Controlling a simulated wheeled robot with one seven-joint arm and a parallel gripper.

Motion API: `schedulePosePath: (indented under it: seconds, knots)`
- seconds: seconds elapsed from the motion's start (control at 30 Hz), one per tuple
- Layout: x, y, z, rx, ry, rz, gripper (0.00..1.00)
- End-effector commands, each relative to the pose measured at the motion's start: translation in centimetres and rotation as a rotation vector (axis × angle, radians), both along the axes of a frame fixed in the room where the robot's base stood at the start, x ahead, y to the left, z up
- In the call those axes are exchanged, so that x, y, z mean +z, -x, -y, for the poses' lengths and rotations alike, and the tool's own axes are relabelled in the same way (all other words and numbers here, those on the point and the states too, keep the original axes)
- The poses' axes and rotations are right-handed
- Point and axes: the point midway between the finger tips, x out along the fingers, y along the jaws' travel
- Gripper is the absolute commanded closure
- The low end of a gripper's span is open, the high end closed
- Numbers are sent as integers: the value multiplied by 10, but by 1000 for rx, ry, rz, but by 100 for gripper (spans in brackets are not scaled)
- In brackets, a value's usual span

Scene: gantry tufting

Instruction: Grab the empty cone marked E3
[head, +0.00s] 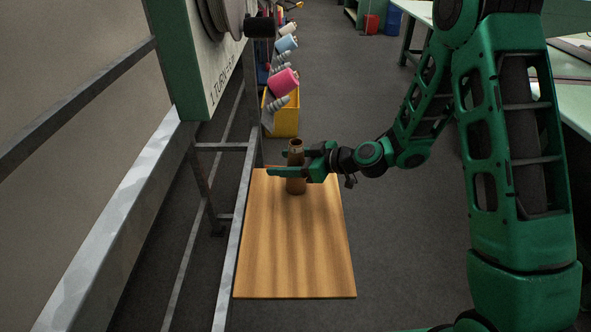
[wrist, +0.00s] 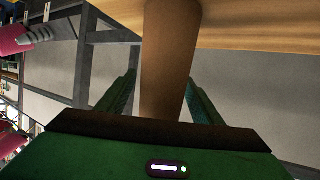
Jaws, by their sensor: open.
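A bare brown cone (head: 296,186) stands upright on a wooden board. No marking on it can be read. My gripper (head: 285,161) is open, and its green fingers reach to the left around the cone's upper part. In the wrist view the cone (wrist: 168,60) stands between the two open fingers (wrist: 163,95), with a visible gap on the finger at the left. Whether either finger touches it cannot be told.
The wooden board (head: 295,250) is otherwise clear. A grey metal frame (head: 235,235) runs along its left side. Behind it are a yellow bin (head: 284,122) and cones of pink yarn (head: 283,83) and pale blue yarn (head: 286,44). A green table stands at the right.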

Motion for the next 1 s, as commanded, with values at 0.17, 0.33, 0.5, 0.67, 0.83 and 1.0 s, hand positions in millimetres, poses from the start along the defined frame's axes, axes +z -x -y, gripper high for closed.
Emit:
schedulePosePath:
  seconds: [0.17, 0.33, 0.5, 0.67, 0.83, 1.0]
  knots:
    - [0, 0, 0, 0, 0, 0, 66]
    - [0, 0, 0, 0, 0, 0, 83]
    - [0, 0, 0, 0, 0, 0, 83]
    - [5, 0, 0, 0, 0, 1, 83]
    - [18, 0, 0, 1, 0, 3, 83]
    - [45, 0, 0, 1, -1, 6, 83]
